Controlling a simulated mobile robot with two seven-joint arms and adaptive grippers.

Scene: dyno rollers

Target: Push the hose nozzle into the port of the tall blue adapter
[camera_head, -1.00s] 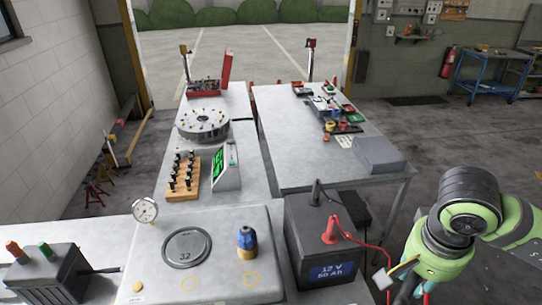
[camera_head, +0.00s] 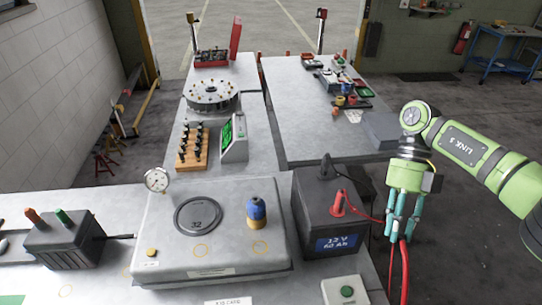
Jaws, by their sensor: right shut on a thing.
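The tall adapter (camera_head: 257,212), blue with a yellow lower part, stands upright on the right half of the pale grey plate (camera_head: 170,240). Its port is too small to make out. My right gripper (camera_head: 397,228) points down, to the right of the black battery box, well apart from the adapter. Its teal fingers are shut on the end of a red hose (camera_head: 404,272), which hangs below them and leaves the frame at the bottom. The hose nozzle itself is mostly hidden by the fingers. My left gripper is not in view.
The battery box (camera_head: 312,222), with a red clamp (camera_head: 338,203) and red cable, stands between adapter and right gripper. A dial gauge (camera_head: 157,180) stands at the plate's back left corner. A box with a green button (camera_head: 346,292) sits at the front.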

